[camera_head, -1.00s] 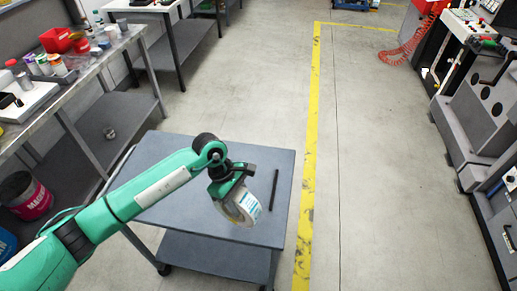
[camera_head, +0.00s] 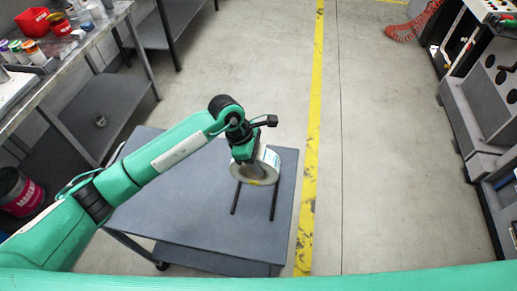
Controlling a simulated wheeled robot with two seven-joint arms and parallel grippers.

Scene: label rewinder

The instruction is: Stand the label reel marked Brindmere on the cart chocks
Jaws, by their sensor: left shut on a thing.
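The reel is roughly upright over the far ends of two dark chocks, the left chock (camera_head: 235,198) and the right chock (camera_head: 274,202), on the grey cart (camera_head: 180,215). I cannot tell whether the reel touches the chocks. The name on the label is too small to read. My right gripper is out of view.
A workbench (camera_head: 85,42) with jars and a red bin (camera_head: 32,20) stands at the left. A dark pink-labelled bucket (camera_head: 20,192) is below it. A yellow floor line (camera_head: 313,130) runs right of the cart. Machinery (camera_head: 485,100) stands at the right, with clear floor between.

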